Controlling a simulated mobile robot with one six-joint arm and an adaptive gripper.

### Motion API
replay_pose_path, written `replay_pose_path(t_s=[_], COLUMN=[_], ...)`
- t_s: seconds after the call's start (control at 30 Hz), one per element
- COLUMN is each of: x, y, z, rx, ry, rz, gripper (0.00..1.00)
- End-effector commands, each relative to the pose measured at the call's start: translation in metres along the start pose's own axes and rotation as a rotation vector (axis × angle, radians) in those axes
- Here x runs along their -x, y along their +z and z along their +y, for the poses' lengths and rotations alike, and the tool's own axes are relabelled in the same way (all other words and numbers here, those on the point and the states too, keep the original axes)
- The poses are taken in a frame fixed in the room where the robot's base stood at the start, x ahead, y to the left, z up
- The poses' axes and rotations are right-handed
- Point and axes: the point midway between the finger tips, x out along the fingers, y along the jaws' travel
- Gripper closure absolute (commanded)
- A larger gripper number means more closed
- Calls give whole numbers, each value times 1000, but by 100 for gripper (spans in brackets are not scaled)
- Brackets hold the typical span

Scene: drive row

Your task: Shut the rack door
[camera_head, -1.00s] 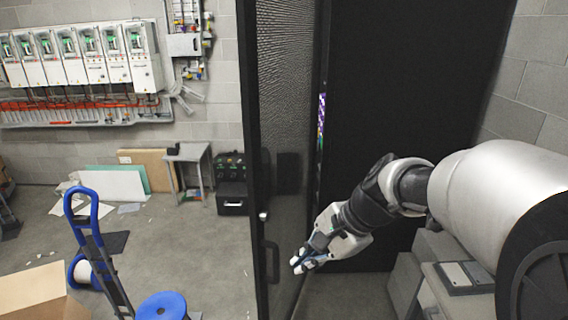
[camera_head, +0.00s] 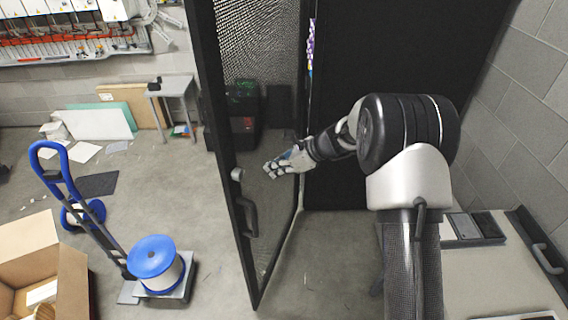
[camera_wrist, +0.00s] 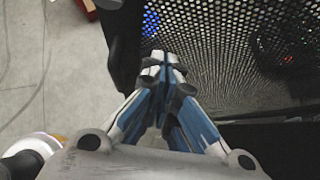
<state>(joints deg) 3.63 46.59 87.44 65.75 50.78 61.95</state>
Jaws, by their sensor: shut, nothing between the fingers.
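The rack door (camera_head: 219,150) stands open in the head view, a tall black frame with a perforated mesh panel. Its dark pull handle (camera_head: 248,215) sits on the near, free edge. The black rack (camera_head: 400,50) stands behind it to the right. My gripper (camera_head: 268,170) is shut and empty, in front of the mesh, above and right of the handle. In the wrist view its closed fingertips (camera_wrist: 165,60) overlap the mesh (camera_wrist: 235,40), with the dark door frame (camera_wrist: 122,50) to their left. Whether they touch the door I cannot tell.
A blue hand truck (camera_head: 80,210), a cable reel (camera_head: 155,262) and an open cardboard box (camera_head: 70,275) stand at the left. A grey cabinet (camera_head: 490,285) is at the lower right, near the block wall (camera_head: 530,120).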

Motion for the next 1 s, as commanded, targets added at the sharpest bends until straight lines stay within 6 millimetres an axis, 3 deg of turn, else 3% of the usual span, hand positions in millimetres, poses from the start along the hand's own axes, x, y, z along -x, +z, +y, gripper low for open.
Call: replay_pose_path(t_s=[0.1, 0.3, 1.0], x=[-28, -52, -68], y=[-1, 17, 31], z=[1, 0, 0], rx=[2, 5, -7], ry=[3, 0, -12], rz=[1, 0, 2], gripper=[100, 100, 100])
